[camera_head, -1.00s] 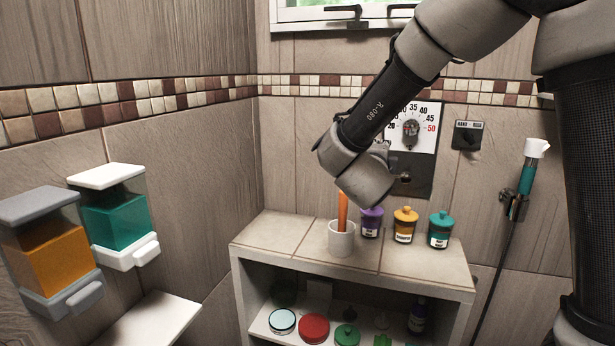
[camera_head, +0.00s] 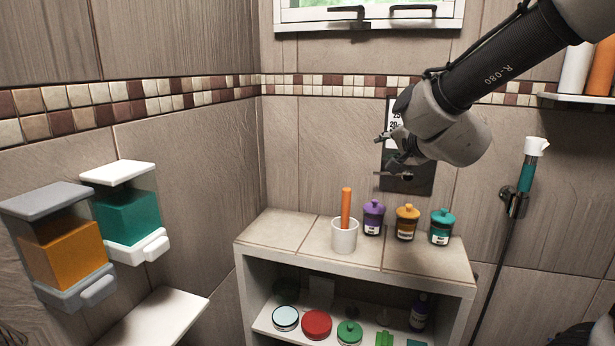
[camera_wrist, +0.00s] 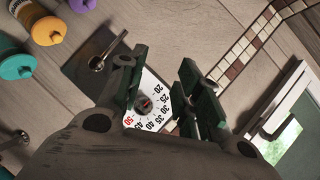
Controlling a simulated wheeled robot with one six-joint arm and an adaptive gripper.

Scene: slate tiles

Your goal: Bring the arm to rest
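My arm reaches in from the upper right in the head view. My gripper (camera_head: 383,157) hangs in the air in front of the wall dial panel (camera_head: 418,184), above the tiled shelf unit and apart from it. Its fingers point left and are spread, with nothing between them. In the wrist view the two dark fingers of my gripper (camera_wrist: 163,88) stand well apart, and the white dial (camera_wrist: 148,104) shows behind the gap. My wrist hides most of the dial in the head view.
On the shelf unit (camera_head: 290,235) stand a white cup (camera_head: 344,238) with an orange stick (camera_head: 346,207), and purple (camera_head: 373,218), amber (camera_head: 406,224) and teal (camera_head: 441,229) jars. A hand shower (camera_head: 525,178) hangs right. Two dispensers (camera_head: 127,215) (camera_head: 62,250) are on the left wall.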

